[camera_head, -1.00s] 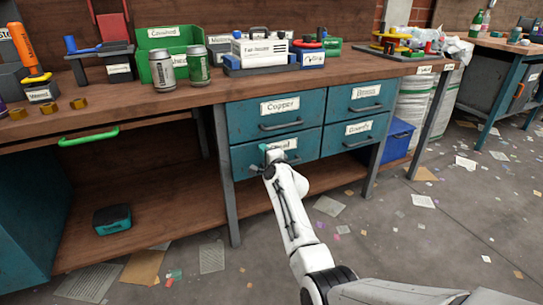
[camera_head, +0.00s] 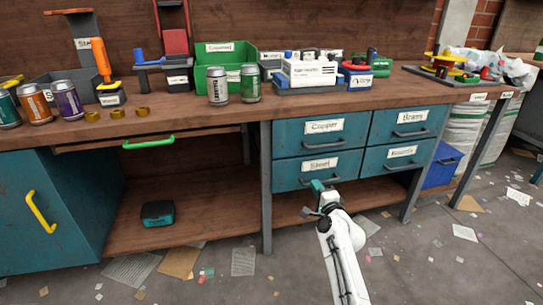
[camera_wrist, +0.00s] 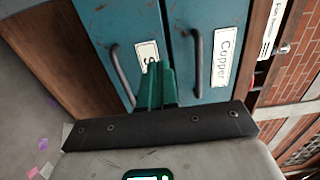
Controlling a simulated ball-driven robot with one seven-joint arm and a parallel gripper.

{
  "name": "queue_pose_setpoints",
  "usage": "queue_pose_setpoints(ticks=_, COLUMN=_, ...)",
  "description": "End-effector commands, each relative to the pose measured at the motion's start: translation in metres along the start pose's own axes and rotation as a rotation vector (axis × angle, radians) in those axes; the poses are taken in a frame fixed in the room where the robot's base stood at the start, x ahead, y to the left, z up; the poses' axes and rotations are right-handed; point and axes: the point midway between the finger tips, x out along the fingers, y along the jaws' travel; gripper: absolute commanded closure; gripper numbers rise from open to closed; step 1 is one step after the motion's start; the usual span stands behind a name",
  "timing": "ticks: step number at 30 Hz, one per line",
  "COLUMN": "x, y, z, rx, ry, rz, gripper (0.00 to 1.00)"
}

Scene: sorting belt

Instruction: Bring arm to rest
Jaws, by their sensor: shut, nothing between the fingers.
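My arm is white and reaches up from the bottom of the head view. My gripper (camera_head: 318,186) is in front of the teal drawer labelled Steel (camera_head: 318,168), near that drawer's lower edge. In the wrist view my gripper (camera_wrist: 155,68) shows green fingers together with nothing between them. The fingertips overlap the label of one drawer, and the Copper drawer (camera_wrist: 215,45) is beside it. I cannot tell whether the fingertips touch the drawer front. All the drawers look closed.
The wooden workbench (camera_head: 330,105) carries cans, a green bin (camera_head: 226,52) and tools. A green handle (camera_head: 148,142) is at its front edge. A teal cabinet (camera_head: 70,190) stands left, and a blue crate (camera_head: 440,165) sits right. The floor has scattered papers.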

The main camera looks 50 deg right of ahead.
Motion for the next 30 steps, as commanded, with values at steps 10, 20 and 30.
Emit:
queue_pose_setpoints(ticks=10, x=-0.011, y=0.011, z=0.022, rx=-0.076, ry=-0.067, rz=0.049, gripper=1.00)
queue_pose_setpoints(ticks=20, x=-0.149, y=0.095, z=0.149, rx=-0.739, ry=-0.624, rz=0.402, gripper=1.00)
queue_pose_setpoints(ticks=30, x=-0.347, y=0.131, z=0.162, rx=-1.367, ry=-1.211, rz=0.699, gripper=1.00)
